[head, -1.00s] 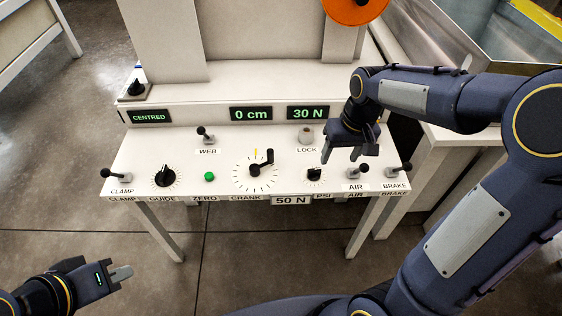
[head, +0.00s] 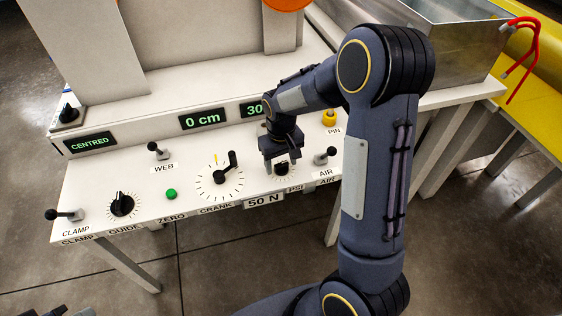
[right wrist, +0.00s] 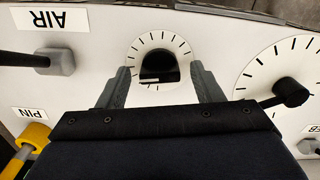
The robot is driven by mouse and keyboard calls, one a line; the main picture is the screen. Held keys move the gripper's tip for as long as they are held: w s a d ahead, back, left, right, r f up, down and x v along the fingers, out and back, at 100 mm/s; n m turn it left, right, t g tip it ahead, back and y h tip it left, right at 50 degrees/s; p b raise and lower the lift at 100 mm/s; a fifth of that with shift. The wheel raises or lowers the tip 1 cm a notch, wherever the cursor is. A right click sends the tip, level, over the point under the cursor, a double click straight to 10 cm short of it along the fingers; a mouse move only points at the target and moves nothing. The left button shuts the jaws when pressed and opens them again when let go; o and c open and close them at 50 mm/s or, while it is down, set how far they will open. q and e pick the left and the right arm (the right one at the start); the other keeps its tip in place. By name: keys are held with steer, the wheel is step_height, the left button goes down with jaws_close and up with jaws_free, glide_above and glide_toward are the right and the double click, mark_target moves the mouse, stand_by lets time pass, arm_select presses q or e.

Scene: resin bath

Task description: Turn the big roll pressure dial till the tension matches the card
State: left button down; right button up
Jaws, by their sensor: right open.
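The small black PSI dial (head: 281,170) sits on the white sloped panel, with a ring of tick marks around it. In the right wrist view the dial (right wrist: 158,68) lies between the two fingers, its white mark toward the palm. My right gripper (head: 283,164) is open and points down at the dial, one finger on each side; I cannot tell if they touch it. The card (head: 263,201) on the panel's front edge reads 50 N. The tension display (head: 251,109) shows 30, its right part hidden by my arm. Only a sliver of my left gripper (head: 45,312) shows at bottom left.
The crank (head: 225,170) stands left of the dial, the AIR lever (head: 325,156) right of it. A yellow PIN knob (head: 329,118), WEB lever (head: 158,151), green ZERO button (head: 171,194), GUIDE dial (head: 121,204) and CLAMP lever (head: 66,215) are also there.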

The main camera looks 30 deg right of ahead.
steer(key=c, duration=1)
steer(key=m+p, duration=0.2)
steer(key=m, duration=0.3)
steer(key=shift+r+m, duration=0.1)
steer(key=shift+m, duration=0.2)
steer(key=shift+m+p, duration=0.85)
steer(key=shift+m, duration=1.65)
steer(key=o, duration=1)
